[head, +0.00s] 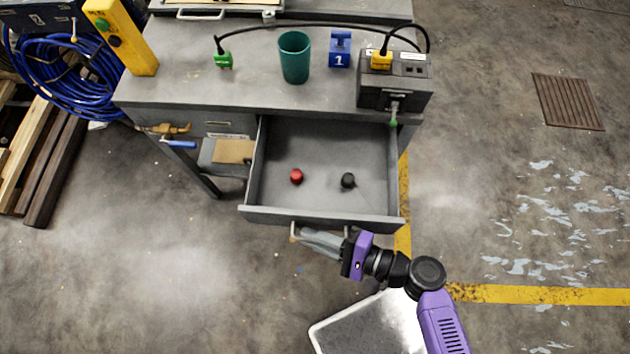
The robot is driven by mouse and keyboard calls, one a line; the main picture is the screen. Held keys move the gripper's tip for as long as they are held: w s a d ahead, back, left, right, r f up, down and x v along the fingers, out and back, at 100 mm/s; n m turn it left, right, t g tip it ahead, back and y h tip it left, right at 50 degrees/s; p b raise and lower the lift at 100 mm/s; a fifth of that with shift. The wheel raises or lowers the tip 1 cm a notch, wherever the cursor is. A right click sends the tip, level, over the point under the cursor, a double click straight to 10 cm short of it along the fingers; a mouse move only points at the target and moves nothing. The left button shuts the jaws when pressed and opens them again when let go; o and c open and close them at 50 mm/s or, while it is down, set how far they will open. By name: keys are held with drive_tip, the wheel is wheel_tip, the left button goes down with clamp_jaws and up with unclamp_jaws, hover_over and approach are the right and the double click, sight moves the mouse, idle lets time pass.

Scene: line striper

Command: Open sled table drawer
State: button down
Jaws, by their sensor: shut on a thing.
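The sled table (175,95) is a grey metal workbench at the upper middle of the head view. Its drawer (320,217) is pulled well out toward me. A small red knob-like piece (296,176) and a small black one (348,180) lie on the drawer floor. My gripper (303,236) is at the drawer's front, shut on the pale handle (293,231) below the front's upper edge. The fingers hide part of the handle.
On the table top stand a green cup (294,58), a blue block marked 1 (339,50), a green plug (223,60) and a dark box (394,82) with a cable. Blue hose (60,85) and timber (45,160) lie left.

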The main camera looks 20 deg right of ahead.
drive_tip(key=shift+s+a+f, duration=0.1)
drive_tip(key=shift+s+a, duration=0.1)
drive_tip(key=shift+s, duration=0.4)
drive_tip(key=c, duration=1.8)
unclamp_jaws()
drive_tip(key=shift+o, duration=0.2)
drive_tip(key=v, duration=0.7)
drive_tip(key=shift+s+d, duration=0.2)
drive_tip(key=shift+s, duration=0.15)
